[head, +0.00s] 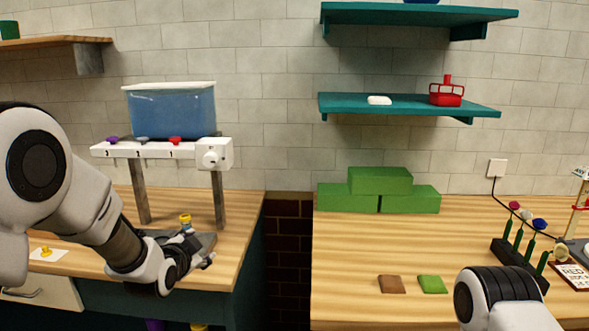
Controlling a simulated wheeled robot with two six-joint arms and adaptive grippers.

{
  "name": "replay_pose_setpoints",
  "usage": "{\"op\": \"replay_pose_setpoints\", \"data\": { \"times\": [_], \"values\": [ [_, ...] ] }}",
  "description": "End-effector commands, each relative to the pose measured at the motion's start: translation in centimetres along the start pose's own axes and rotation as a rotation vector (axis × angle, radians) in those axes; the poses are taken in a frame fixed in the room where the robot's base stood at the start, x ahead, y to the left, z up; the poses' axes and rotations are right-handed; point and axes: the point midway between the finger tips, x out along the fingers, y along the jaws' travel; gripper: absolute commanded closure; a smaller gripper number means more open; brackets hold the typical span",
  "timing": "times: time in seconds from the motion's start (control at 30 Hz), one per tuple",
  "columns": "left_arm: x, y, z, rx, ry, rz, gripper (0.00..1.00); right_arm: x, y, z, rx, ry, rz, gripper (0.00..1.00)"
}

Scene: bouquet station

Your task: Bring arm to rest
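My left arm comes in from the left. Its dark gripper (203,257) is low over the front of the left wooden counter, pointing right. It is seen from the side and small, so I cannot tell whether the fingers are open or holding anything. A small yellow-topped item (185,219) shows just behind it, by the grey base of the dispenser stand; I cannot tell whether they touch. Part of my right arm shows at the bottom right, in front of the right counter (350,290). Its gripper is out of view.
A blue tank (172,110) sits on a white dispenser (150,150) with coloured knobs. A gap separates the counters. Green foam blocks (380,181), brown (391,285) and green (432,284) squares, and a dark rack (518,262) of flowers stand right. Teal shelves (350,104) hang above.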

Motion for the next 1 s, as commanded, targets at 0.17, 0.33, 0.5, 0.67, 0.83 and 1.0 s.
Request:
{"op": "replay_pose_setpoints", "data": {
  "times": [0.17,0.33,0.5,0.67,0.83,1.0],
  "values": [
    [0.2,11.9,12.2,-0.038,-0.216,0.208,0.37,0.0,0.0,0.0,0.000,0.000,0.000,0.60],
    [-4.6,22.5,22.7,-0.136,-0.444,0.389,0.37,0.0,0.0,0.0,0.000,0.000,0.000,0.60],
    [-13.9,31.5,31.4,-0.292,-0.724,0.536,0.37,0.0,0.0,0.0,0.000,0.000,0.000,0.60],
    [-24.3,36.1,35.6,-0.506,-1.015,0.571,0.37,0.0,0.0,0.0,0.000,0.000,0.000,0.60],
    [-26.6,36.0,35.4,-0.743,-1.139,0.443,0.37,0.0,0.0,0.0,0.000,0.000,0.000,0.60],
    [-26.5,36.0,35.4,-0.760,-1.143,0.431,0.37,0.0,0.0,0.0,0.000,0.000,0.000,0.60]
  ]
}}
